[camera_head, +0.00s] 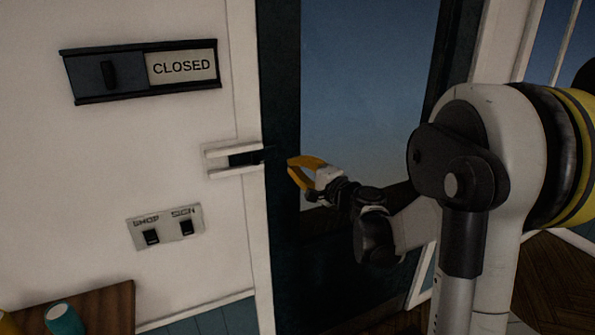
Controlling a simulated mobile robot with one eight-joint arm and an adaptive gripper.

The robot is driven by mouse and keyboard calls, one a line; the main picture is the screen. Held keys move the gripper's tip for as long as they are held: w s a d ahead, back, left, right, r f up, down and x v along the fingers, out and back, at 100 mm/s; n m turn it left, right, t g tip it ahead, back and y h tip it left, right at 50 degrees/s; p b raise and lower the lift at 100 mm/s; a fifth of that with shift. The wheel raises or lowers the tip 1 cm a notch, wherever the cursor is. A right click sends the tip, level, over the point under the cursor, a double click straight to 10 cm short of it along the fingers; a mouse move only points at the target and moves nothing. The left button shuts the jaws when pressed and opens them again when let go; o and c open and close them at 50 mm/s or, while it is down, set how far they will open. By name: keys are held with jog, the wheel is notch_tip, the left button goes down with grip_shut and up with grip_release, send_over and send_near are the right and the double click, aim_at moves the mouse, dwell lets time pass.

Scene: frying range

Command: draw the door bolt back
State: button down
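The dark door bolt (262,155) lies level across the gap between the white frame and the dark door. Its left end sits in a white bracket (217,172) on the frame. My gripper (289,166) has yellow fingers and points left, just right of the bolt and slightly lower in the picture. The fingers look apart, with nothing seen between them. Whether they touch the bolt cannot be told from this one view. The dark door (283,245) with its glass pane stands behind my gripper.
A sliding sign (182,67) reading "CLOSED" is on the white wall at upper left. A plate with two dark switches (165,228) is below it. A wooden surface (105,305) with a teal cup (63,320) is at lower left. My arm fills the right side.

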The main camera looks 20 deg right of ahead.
aim_at(245, 162)
jog(key=x, duration=0.5)
jog(key=shift+w+a+b, duration=0.1)
jog(key=shift+w+b, duration=0.2)
jog(key=shift+w, duration=0.1)
jog(key=a, duration=0.3)
jog(key=shift+s+a, duration=0.25)
jog(key=shift+w+a, duration=0.1)
jog(key=shift+a, duration=0.1)
jog(key=a+b, duration=0.1)
jog(key=a, duration=0.4)
jog(key=shift+a, duration=0.35)
jog(key=shift+d, duration=0.1)
